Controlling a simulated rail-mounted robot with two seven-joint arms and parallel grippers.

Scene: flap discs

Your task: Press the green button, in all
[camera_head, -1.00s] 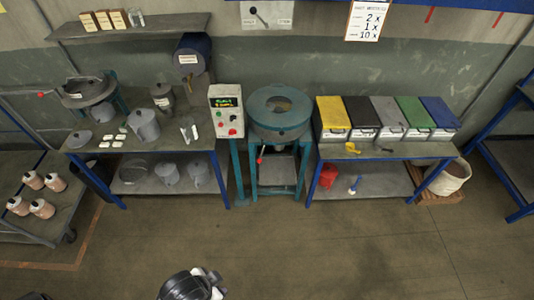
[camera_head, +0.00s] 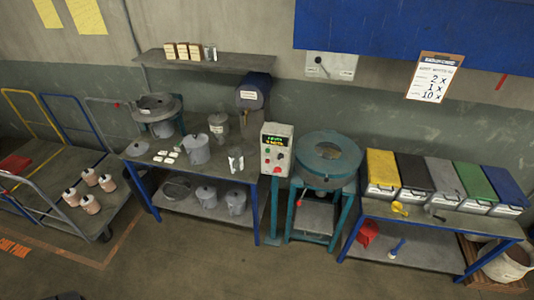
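The control box (camera_head: 276,150) is a pale upright box on a teal post, between the left workbench and the round teal machine. It has a lit display (camera_head: 273,141) with green and yellow marks at the top. Red controls (camera_head: 281,156) show on its face below the display. The green button is too small to make out clearly. Nothing touches the box or stands in front of it. Neither of my grippers is in view; only a dark sliver shows at the bottom left edge.
The round teal machine (camera_head: 328,158) stands right of the box. The left workbench (camera_head: 213,172) holds pots and small white pieces. The right bench (camera_head: 436,222) carries several coloured bins. A cart with bottles (camera_head: 80,213) stands at left. The floor in front is clear.

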